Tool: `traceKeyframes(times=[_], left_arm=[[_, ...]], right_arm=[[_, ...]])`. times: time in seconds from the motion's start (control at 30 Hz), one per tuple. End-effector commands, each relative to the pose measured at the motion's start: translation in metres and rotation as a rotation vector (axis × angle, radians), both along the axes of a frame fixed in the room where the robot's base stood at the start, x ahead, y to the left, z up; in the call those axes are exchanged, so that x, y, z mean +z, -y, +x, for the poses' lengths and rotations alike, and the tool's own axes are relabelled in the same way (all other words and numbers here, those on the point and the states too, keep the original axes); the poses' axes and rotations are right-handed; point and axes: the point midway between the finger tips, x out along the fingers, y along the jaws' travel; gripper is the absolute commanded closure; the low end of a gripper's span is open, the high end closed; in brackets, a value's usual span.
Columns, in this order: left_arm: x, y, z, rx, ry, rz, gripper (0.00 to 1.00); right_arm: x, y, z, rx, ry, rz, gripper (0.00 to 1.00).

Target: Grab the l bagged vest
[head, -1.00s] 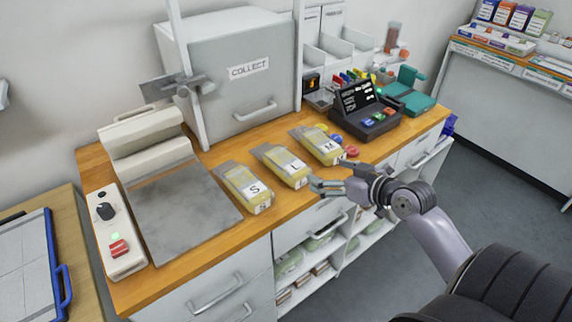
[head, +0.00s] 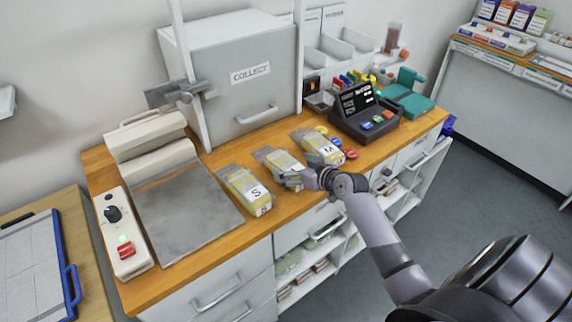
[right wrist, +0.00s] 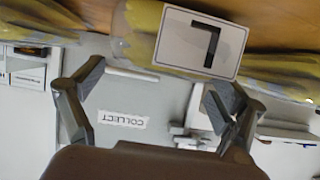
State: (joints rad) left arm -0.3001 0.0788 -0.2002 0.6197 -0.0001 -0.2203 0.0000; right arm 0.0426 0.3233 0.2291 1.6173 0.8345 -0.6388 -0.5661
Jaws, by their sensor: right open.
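The L bagged vest (head: 272,157) is a yellow vest in a clear bag with a white label. It lies on the wooden counter between the S bag (head: 245,190) and the M bag (head: 318,147). My right gripper (head: 290,179) is at the near end of the L bag and hides part of it and its letter. In the right wrist view the L label (right wrist: 202,42) faces the camera, between and beyond the open fingers (right wrist: 157,85). Nothing is seen held, and I cannot tell whether the fingers touch the bag. My left gripper is not in view.
A grey plate machine (head: 185,215) stands left of the bags. A grey COLLECT cabinet (head: 235,100) is behind them. A black terminal (head: 366,115) and round coloured pieces (head: 337,141) are to the right. The counter's front edge lies under my right arm.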

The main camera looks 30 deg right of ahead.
Motion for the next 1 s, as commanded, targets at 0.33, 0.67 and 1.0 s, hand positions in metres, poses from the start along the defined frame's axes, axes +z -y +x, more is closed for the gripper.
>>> traceKeyframes(times=[0.33, 0.67, 1.0], left_arm=[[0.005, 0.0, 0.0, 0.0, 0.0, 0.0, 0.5], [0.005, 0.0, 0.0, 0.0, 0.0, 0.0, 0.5], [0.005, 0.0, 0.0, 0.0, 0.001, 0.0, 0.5]], right_arm=[[-0.009, -0.003, 0.022, -0.001, -0.001, -0.001, 0.09], [-0.009, -0.003, 0.021, -0.001, 0.0, -0.001, 0.22], [-0.009, -0.002, 0.021, -0.001, -0.001, -0.001, 0.44]])
